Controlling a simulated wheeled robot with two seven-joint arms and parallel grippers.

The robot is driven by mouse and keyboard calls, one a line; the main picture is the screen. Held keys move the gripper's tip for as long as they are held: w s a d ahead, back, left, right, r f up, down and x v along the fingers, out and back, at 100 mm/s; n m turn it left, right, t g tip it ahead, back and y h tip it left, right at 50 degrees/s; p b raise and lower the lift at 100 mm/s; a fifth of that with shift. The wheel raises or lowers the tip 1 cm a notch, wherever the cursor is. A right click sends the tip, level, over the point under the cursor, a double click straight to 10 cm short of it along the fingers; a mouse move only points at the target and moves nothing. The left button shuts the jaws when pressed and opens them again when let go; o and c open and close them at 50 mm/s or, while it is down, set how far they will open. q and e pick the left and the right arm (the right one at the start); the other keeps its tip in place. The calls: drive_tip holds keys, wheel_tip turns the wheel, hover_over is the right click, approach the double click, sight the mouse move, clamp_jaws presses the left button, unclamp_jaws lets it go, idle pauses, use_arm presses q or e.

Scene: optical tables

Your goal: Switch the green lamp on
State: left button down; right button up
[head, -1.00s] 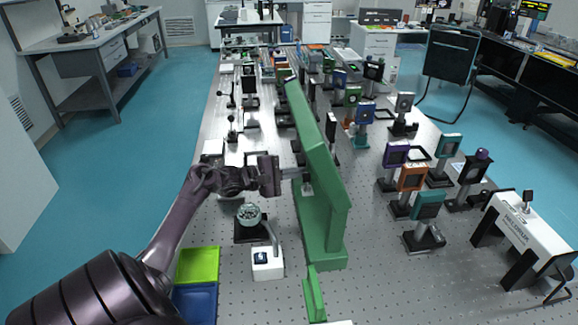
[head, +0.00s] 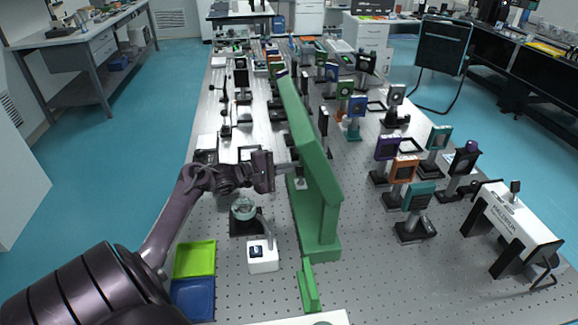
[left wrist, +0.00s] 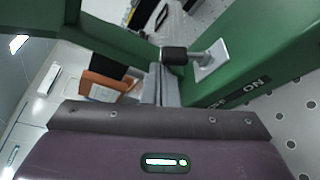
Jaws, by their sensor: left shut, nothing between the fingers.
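A tall green upright panel (head: 316,165) stands on the perforated table, right of my left gripper (head: 287,169). In the left wrist view, the green housing (left wrist: 238,45) carries a toggle switch with a black-tipped lever (left wrist: 178,56) on a pale metal plate (left wrist: 211,62). An "ON" label (left wrist: 257,82) and a partly hidden second label show below the plate. My left gripper also shows here (left wrist: 163,83); it is shut and empty, its fingertips close by the lever. I cannot tell whether they touch it. No lit green lamp can be made out. My right gripper is out of view.
A white-based device (head: 263,255) and a dark-based glass dish (head: 243,208) stand below my left arm. Green (head: 195,259) and blue trays (head: 193,298) lie near the front. Several optic mounts (head: 403,170) stand right of the panel.

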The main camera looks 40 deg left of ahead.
use_arm(q)
drive_tip(key=shift+d, duration=0.1)
drive_tip(key=m+p, duration=0.1)
drive_tip(key=r+m+p, duration=0.1)
drive_tip(key=p, duration=0.1)
drive_tip(key=shift+s+d+m+t, duration=0.3)
drive_tip(key=shift+d+t, duration=0.05)
drive_tip(key=shift+t, duration=0.05)
drive_tip(key=s+d+p, duration=0.1)
drive_tip(key=p, duration=0.4)
drive_tip(key=shift+d+r+m, duration=0.1)
drive_tip(key=shift+r+m, duration=0.25)
drive_tip(key=shift+m, duration=0.05)
drive_tip(key=shift+f+b, duration=0.3)
drive_tip(key=shift+b, duration=0.15)
